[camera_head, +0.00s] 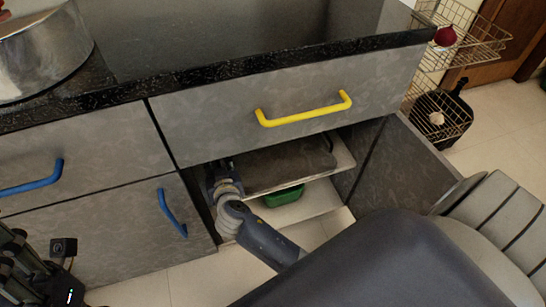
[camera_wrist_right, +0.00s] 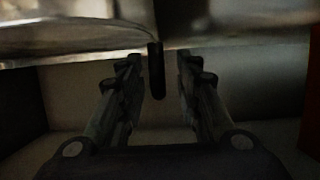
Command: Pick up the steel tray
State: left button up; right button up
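A flat dark grey-brown piece (camera_head: 290,163), which looks like the steel tray, lies on the upper shelf of the open cabinet under the yellow-handled drawer. My right arm reaches into this cabinet from the front. My right gripper (camera_head: 222,178) is at the shelf's left end, its fingertips hidden in the head view. In the right wrist view my right gripper (camera_wrist_right: 157,62) is open, fingers apart below a shiny metal-like surface (camera_wrist_right: 75,32). A short dark upright piece (camera_wrist_right: 156,72) shows between the fingers; I cannot tell whether they touch it. Dark parts of my left arm show at the lower left.
A green container (camera_head: 284,197) stands on the lower shelf. The cabinet door (camera_head: 405,165) is open on the right. The yellow handle (camera_head: 303,110) and blue handle (camera_head: 171,212) stick out nearby. A shiny round pot (camera_head: 45,55) stands on the counter. Wire baskets (camera_head: 458,38) are at upper right.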

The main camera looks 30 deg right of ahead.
jog(key=shift+w+d+f, duration=0.1)
jog(key=shift+w, duration=0.35)
grip_shut()
